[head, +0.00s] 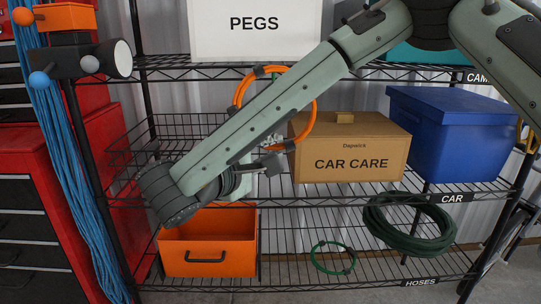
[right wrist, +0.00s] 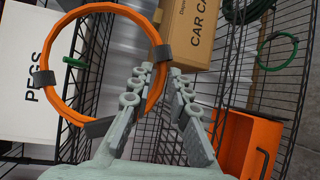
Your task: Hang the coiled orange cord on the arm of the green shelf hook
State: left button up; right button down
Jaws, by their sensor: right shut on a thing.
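The coiled orange cord (head: 314,103) is a ring with dark bands, upright in front of the shelf rack. My right gripper (head: 270,163) is shut on its lower part, and my forearm crosses in front of the ring in the head view. In the right wrist view the cord (right wrist: 47,110) stands left of my right gripper (right wrist: 165,95), its right side running by the left finger. The green hook arm (right wrist: 76,63) shows as a short peg within the ring's outline; whether it passes through the ring I cannot tell. My left gripper is not in view.
A CAR CARE box (head: 350,145) stands close right of my gripper, with a blue bin (head: 455,135) beyond. A white PEGS box (head: 255,45) is above. An orange bin (head: 208,243), dark green hose (head: 410,235) and small green coil (head: 333,257) are lower down.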

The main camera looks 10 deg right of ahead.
jog(key=shift+w+d, duration=0.2)
jog(key=shift+w, duration=0.6)
jog(key=shift+w+d+f+b, duration=0.1)
jog(key=shift+w+b, duration=0.35)
jog(key=shift+w, duration=0.2)
jog(key=shift+w+f, duration=0.2)
jog(key=shift+w+d+f+p, duration=0.1)
jog(key=shift+w+f+p, duration=0.1)
jog(key=shift+f+p, duration=0.15)
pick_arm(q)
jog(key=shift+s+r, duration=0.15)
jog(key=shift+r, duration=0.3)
pick_arm(e)
jog(key=shift+f, duration=0.1)
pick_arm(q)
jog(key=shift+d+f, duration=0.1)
